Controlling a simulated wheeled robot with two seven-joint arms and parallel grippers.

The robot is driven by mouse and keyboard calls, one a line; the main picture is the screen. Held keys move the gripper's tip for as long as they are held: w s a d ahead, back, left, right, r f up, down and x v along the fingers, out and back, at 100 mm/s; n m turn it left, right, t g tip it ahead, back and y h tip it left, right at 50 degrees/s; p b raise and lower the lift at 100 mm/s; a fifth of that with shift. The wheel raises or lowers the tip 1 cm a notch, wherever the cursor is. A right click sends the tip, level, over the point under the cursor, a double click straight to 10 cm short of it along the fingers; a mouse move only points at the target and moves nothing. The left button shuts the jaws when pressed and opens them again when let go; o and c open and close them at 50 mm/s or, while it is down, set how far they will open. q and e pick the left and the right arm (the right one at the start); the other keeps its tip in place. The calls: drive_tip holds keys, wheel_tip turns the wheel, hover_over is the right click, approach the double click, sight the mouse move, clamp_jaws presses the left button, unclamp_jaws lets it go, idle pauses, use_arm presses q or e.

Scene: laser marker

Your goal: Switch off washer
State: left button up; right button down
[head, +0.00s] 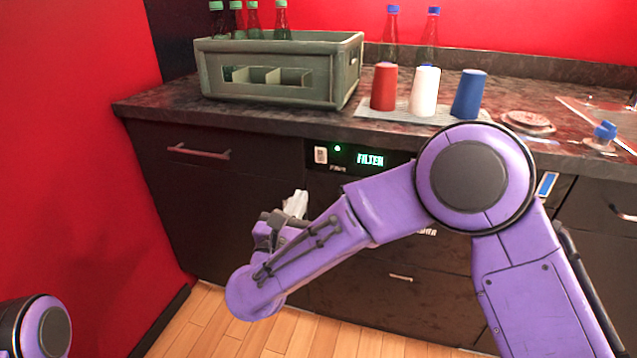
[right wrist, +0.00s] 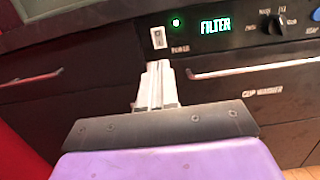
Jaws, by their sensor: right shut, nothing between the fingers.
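My right gripper (head: 297,200) is shut and empty, below and a little left of the switch. In the right wrist view its pale fingers (right wrist: 158,75) point up toward the switch, apart from it in the picture. My left gripper is out of view.
On the counter (head: 170,105) stand a grey-green bottle crate (head: 275,95), red (head: 384,86), white (head: 424,90) and blue (head: 469,93) cups, and clear bottles. A knob (right wrist: 276,22) sits right of the display. A drawer handle (head: 198,151) is at left.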

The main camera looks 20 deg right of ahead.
sight(322, 152)
drive_tip(key=shift+r, duration=0.15)
drive_tip(key=x, duration=1.4)
drive_tip(key=shift+d+p, duration=0.1)
drive_tip(key=shift+p, duration=0.25)
